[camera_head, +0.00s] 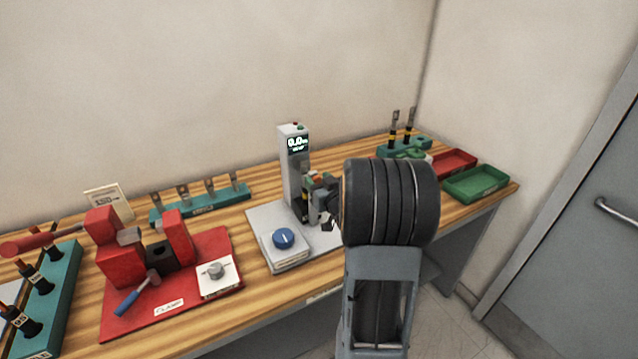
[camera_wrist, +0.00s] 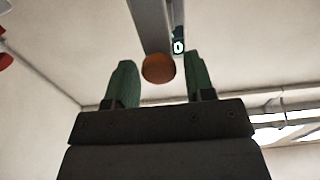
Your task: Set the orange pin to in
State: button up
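The orange pin (camera_wrist: 158,68) shows in the wrist view as a round orange-brown end beneath a grey column (camera_wrist: 150,22). My gripper (camera_wrist: 160,80) has two green fingers spread apart, one to each side of the pin. Gaps show between the pin and both fingers; how far beyond the fingertips it lies I cannot tell. In the head view my gripper (camera_head: 327,203) is at the grey test stand (camera_head: 294,170), partly hidden by my dark arm.
The stand has a lit display and a base with a blue knob (camera_head: 284,238). A red clamp fixture (camera_head: 165,300) and teal racks (camera_head: 203,207) are to the left. Red (camera_head: 453,162) and green (camera_head: 476,184) trays are to the right. A wall is close behind the bench.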

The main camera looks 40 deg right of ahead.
jog(key=shift+o, duration=0.7)
jog(key=s+a+b, duration=0.2)
jog(key=s+b, duration=0.6)
jog(key=s, duration=0.5)
jog(key=shift+s+b, duration=0.3)
jog(key=shift+b, duration=0.1)
